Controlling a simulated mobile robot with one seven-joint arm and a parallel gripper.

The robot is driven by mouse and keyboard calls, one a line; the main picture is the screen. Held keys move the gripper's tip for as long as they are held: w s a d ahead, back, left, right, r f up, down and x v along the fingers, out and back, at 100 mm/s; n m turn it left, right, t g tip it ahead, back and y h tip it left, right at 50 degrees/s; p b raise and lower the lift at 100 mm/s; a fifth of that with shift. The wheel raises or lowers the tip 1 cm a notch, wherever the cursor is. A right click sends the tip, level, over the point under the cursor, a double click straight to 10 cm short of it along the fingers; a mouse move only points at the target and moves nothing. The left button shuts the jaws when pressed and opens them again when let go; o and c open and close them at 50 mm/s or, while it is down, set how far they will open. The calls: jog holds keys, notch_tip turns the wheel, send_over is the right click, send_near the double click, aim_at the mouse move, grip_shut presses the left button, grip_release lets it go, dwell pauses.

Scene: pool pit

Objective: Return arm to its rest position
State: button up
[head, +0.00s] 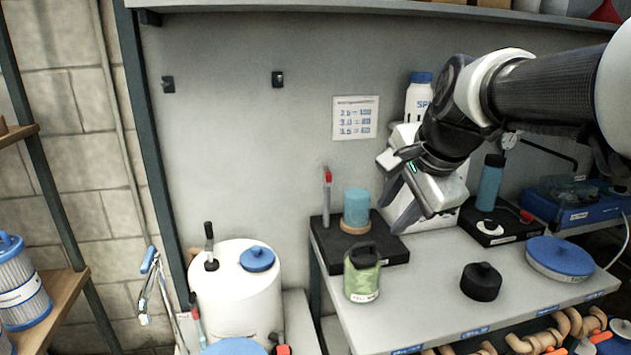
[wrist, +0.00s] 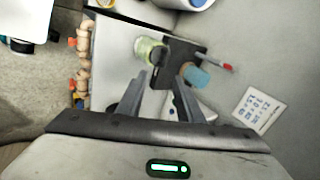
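My gripper (head: 400,205) hangs over the workbench (head: 425,275), its fingers pointing down and to the left. In the wrist view my gripper (wrist: 160,90) has its two fingers spread apart with nothing between them, so it is open. A green jar with a dark lid (head: 362,275) stands upright on the bench, below and left of the fingertips. A blue cylinder on a tan base (head: 356,208) stands on a black block (head: 335,240) just left of the fingers. The arm reaches in from the right edge of the head view.
A black knobbed weight (head: 481,282) and a blue-lidded round tub (head: 559,258) sit on the bench. A white bottle (head: 419,95) stands behind my gripper. A white tank (head: 237,295) stands at left. Pipe fittings (head: 545,335) line the area below the bench's front edge.

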jog(key=s+f+n+h, duration=0.1)
jog(key=s+f+n, duration=0.3)
jog(key=s+n, duration=0.4)
jog(key=s+f+n, duration=0.4)
jog(key=s+n, duration=0.1)
jog(key=s, duration=0.5)
notch_tip(320, 180, up, 15)
jog(key=n+p, duration=0.1)
jog(key=p, duration=1.4)
jog(key=shift+a+g, duration=0.4)
